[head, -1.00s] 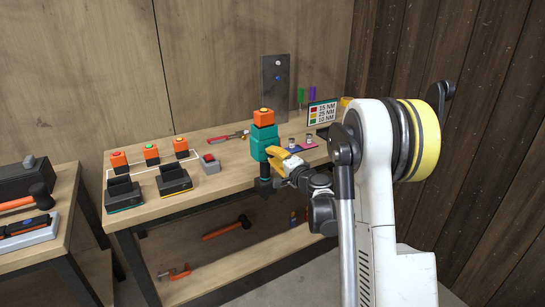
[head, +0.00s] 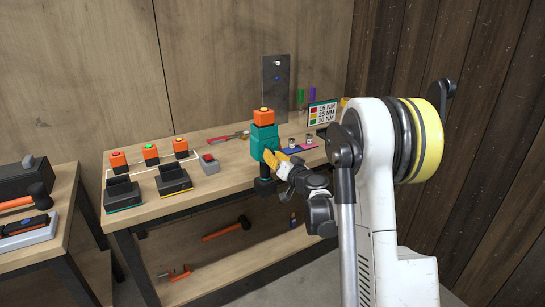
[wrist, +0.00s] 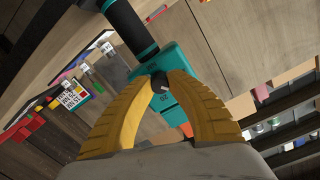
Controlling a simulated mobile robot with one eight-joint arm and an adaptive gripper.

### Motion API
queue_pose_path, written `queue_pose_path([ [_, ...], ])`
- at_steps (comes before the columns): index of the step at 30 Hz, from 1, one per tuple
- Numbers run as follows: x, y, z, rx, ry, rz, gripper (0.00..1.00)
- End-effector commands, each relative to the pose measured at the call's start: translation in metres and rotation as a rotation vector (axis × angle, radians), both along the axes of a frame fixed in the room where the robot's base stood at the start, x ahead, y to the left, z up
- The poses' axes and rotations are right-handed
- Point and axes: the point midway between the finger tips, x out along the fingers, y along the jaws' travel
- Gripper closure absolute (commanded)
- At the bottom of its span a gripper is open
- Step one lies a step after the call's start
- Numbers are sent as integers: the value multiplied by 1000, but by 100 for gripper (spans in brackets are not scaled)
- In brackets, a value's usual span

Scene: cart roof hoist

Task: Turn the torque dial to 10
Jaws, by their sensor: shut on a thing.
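A teal power tool (head: 264,140) with an orange block (head: 263,116) on top stands upright at the front edge of the workbench. It also shows in the wrist view (wrist: 175,65), with its black end toward the top left. A small dark dial (wrist: 159,82) sits on its teal body. My gripper (wrist: 160,77) has its yellow fingertips closed around this dial. In the head view my gripper (head: 273,157) meets the tool's right side and hides the dial.
A sign (head: 322,113) lists 15 NM red, 25 NM yellow and 10 NM green. Chargers (head: 173,181), orange blocks with coloured buttons (head: 151,151), a grey box with a red button (head: 209,164) and red-handled pliers (head: 219,139) lie left of the tool.

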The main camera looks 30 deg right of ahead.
Motion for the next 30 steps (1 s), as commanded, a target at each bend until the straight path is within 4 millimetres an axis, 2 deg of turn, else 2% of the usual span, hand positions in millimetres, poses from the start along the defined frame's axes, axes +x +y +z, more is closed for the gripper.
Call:
queue_pose_path([
  [15, 0, 0, -1, -443, -16, 1, 100],
  [30, 0, 0, -1, -625, -21, 0, 100],
])
